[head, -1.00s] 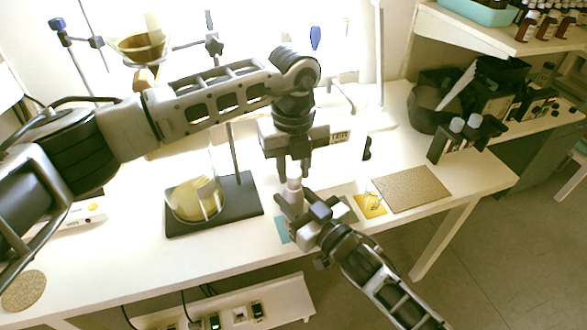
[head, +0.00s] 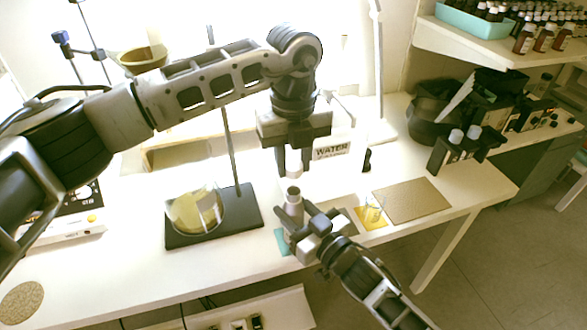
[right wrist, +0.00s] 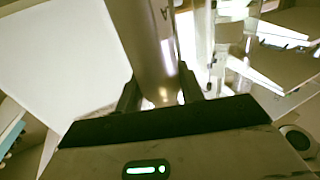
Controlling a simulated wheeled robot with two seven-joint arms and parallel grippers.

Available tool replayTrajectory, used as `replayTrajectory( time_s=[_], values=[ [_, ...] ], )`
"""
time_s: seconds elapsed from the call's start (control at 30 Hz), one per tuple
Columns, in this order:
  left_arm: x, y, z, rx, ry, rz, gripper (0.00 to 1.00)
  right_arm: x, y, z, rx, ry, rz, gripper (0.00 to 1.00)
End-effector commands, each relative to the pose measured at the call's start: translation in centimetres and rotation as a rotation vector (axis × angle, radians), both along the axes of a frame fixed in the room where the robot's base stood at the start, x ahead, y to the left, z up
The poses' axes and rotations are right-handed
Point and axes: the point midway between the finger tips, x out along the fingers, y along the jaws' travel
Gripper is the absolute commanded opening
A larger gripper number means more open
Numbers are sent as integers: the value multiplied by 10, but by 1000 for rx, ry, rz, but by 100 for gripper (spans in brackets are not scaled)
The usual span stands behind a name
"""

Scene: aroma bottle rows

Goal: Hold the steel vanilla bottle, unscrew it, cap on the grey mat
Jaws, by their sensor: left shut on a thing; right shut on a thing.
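The steel bottle (head: 293,207) stands upright in my right gripper (head: 296,222), which is shut on its body. Its open neck shows at the top. In the right wrist view the bottle (right wrist: 147,42) is a shiny metal cylinder between the two fingers of my right gripper (right wrist: 160,92). My left gripper (head: 293,163) is shut on a pale cap (head: 294,170), just above the bottle mouth and apart from it. A greyish mat (head: 346,220) lies just right of the right gripper, partly hidden by it.
A yellow mat (head: 377,223) with a small glass and a speckled brown board (head: 412,200) lie to the right. A teal patch (head: 282,243) is under the right gripper. A stand with a round flask (head: 195,212) is left. A WATER-labelled container (head: 332,150) stands behind.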

Motion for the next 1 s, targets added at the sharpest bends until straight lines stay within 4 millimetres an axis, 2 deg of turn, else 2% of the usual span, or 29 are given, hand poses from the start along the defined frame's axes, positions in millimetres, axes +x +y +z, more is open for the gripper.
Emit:
replayTrajectory(
  time_s=[0.17,0.2,0.27,0.53,0.67,1.0],
  values=[
    [0,0,0,1,1,0,1,0,0,0,-1,1,0,0],
    [0,0,0,1,1,0,1,0,0,0,-1,1,0,49],
    [0,0,0,1,1,0,1,0,0,0,-1,1,0,64],
    [0,0,-1,0,1,0,1,0,0,0,0,0,0,64],
    [0,0,-1,0,1,0,1,-8,-6,-1,-1,1,0,64],
    [0,0,-3,0,1,0,1,-62,-48,-2,-1,3,1,64]
  ],
)
